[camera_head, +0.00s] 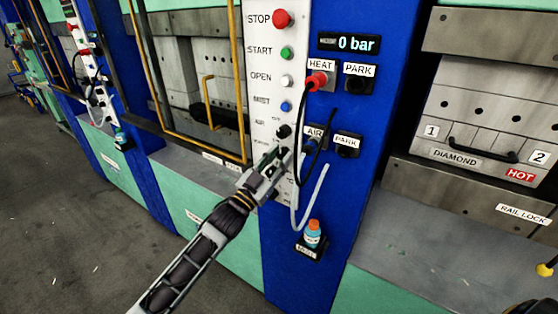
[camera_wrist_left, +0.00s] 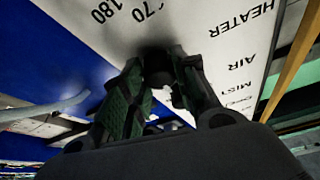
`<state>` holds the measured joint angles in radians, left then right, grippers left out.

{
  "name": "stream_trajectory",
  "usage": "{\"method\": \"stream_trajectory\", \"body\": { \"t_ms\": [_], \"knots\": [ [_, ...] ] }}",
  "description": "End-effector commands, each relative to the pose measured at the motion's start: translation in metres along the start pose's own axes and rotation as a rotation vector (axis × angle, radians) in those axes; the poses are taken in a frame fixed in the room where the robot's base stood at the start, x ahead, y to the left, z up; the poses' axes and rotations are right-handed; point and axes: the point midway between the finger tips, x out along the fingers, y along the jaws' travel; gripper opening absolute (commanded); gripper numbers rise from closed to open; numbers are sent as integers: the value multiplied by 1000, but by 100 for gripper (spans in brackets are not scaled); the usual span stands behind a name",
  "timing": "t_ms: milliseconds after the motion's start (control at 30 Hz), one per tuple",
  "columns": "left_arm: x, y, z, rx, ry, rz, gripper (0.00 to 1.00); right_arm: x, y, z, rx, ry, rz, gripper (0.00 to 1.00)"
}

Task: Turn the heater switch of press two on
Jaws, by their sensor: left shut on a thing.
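The white control panel (camera_head: 262,60) stands on a blue column. A dark knob (camera_wrist_left: 156,60), on the panel beside the HEATER lettering (camera_wrist_left: 240,40), is between the fingertips of my left gripper (camera_wrist_left: 157,85). In the head view my left gripper (camera_head: 274,162) is at the lower part of the panel, below the black AIR knob (camera_head: 283,131). It is shut on the dark knob, which the fingers largely hide. Which way the knob is turned cannot be told. My right gripper is not in view.
The red HEAT plug (camera_head: 317,80) and AIR plug (camera_head: 312,143) have hoses hanging close right of my gripper. Red STOP (camera_head: 282,18) and green START (camera_head: 287,53) buttons are above. A press labelled DIAMOND (camera_head: 455,157) stands at right.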

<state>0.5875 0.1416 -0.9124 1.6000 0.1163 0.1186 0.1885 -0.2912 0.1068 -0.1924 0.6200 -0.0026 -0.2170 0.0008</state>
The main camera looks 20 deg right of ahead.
Motion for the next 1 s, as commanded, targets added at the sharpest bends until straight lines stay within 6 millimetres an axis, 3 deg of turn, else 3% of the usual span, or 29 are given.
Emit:
{"method": "stream_trajectory", "body": {
  "t_ms": [500,1000],
  "knots": [
    [0,-4,-1,386,-3,160,5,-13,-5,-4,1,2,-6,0],
    [0,-3,0,509,-2,211,5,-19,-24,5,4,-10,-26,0]
  ]
}}
